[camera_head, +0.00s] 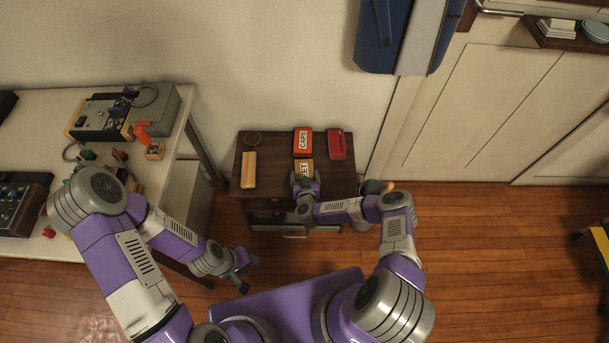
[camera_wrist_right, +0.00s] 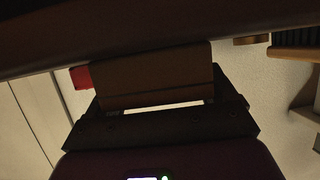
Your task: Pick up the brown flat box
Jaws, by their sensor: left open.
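The brown flat box (camera_head: 304,168), with a partly hidden label, is at the front middle of the dark cabinet top (camera_head: 272,178). My right gripper (camera_head: 305,184) is over its near part and hides some of it. In the right wrist view the brown flat box (camera_wrist_right: 155,75) sits between the fingers of my right gripper (camera_wrist_right: 160,100), which meet its two sides. I cannot tell whether the box is clear of the cabinet top. My left gripper (camera_head: 243,276) is open and empty, low over the floor in front of the cabinet.
Behind the brown box lie an orange-red box marked CAPS (camera_head: 303,141) and a red box (camera_head: 336,144). A tan block (camera_head: 249,170) and a dark round thing (camera_head: 253,138) are at the left. A cluttered workbench (camera_head: 70,235) stands left; the floor at right is largely clear.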

